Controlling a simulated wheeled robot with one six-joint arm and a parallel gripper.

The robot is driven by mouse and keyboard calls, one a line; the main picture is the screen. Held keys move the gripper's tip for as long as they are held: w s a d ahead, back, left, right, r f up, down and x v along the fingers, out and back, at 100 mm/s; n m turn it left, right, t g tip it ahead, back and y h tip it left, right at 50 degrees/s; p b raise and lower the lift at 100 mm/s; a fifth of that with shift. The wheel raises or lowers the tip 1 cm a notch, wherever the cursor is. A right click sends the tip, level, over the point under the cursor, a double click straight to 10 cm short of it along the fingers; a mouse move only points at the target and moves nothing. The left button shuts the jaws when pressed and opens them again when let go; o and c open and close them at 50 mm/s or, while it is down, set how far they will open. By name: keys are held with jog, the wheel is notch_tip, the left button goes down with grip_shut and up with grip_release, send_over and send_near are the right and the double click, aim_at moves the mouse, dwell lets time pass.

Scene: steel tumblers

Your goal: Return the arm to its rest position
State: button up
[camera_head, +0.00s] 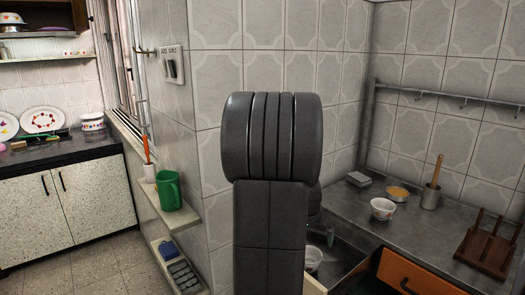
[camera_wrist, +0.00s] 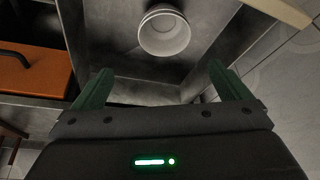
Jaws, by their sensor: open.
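My gripper (camera_wrist: 156,82) shows in the wrist view with its two green fingers spread apart and nothing between them. A white bowl (camera_wrist: 164,32) lies ahead of the fingertips, inside an open metal-lined drawer (camera_wrist: 105,30), and is apart from them. In the head view my dark arm stands upright in the middle and hides most of the gripper; a small green finger part shows just right of it. The bowl (camera_head: 313,257) also shows there in the open drawer (camera_head: 345,252), partly hidden by my arm.
A steel counter (camera_head: 350,215) at right holds a white patterned bowl (camera_head: 382,209), a steel tumbler (camera_head: 430,197) with a wooden handle in it, an orange-topped dish (camera_head: 397,193) and a wooden rack (camera_head: 487,243). An orange drawer front (camera_head: 415,275) is beside the open drawer. A green mug (camera_head: 168,191) stands on a left ledge.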

jog(key=x, duration=1)
jog(key=shift+w+f+b, duration=0.1)
jog(key=shift+f+b, duration=0.1)
jog(key=shift+b, duration=0.2)
jog(key=shift+w+d+f, duration=0.1)
jog(key=shift+w+f, duration=0.05)
jog(key=shift+r+p, duration=0.7)
jog(key=shift+p, duration=0.15)
